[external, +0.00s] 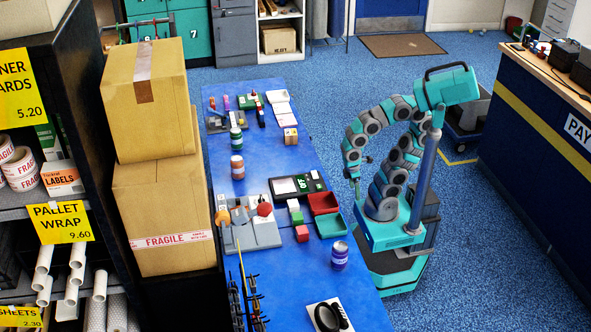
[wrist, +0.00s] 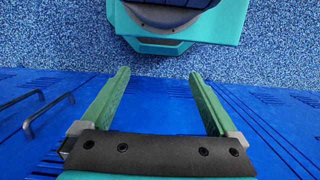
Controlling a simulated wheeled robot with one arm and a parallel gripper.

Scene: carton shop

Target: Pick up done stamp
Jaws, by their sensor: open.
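I cannot tell which thing is the done stamp; no label reading "done" is legible. Round-knobbed items that may be stamps, one orange (external: 222,217) and one red (external: 265,209), stand at a grey stepped holder (external: 262,236) on the blue table (external: 262,276). My gripper (external: 355,186) hangs beside the table's right edge, in front of my body, apart from these items. In the wrist view, my gripper (wrist: 159,76) has its two green fingers wide apart with nothing between them.
A red tray (external: 323,203) and a green tray (external: 332,225) lie near the table's right edge. A purple-labelled can (external: 339,255) stands closer. Green (external: 236,138) and brown (external: 238,167) cans stand farther back. Stacked cartons (external: 165,205) line the left side. Bare table surface shows between groups.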

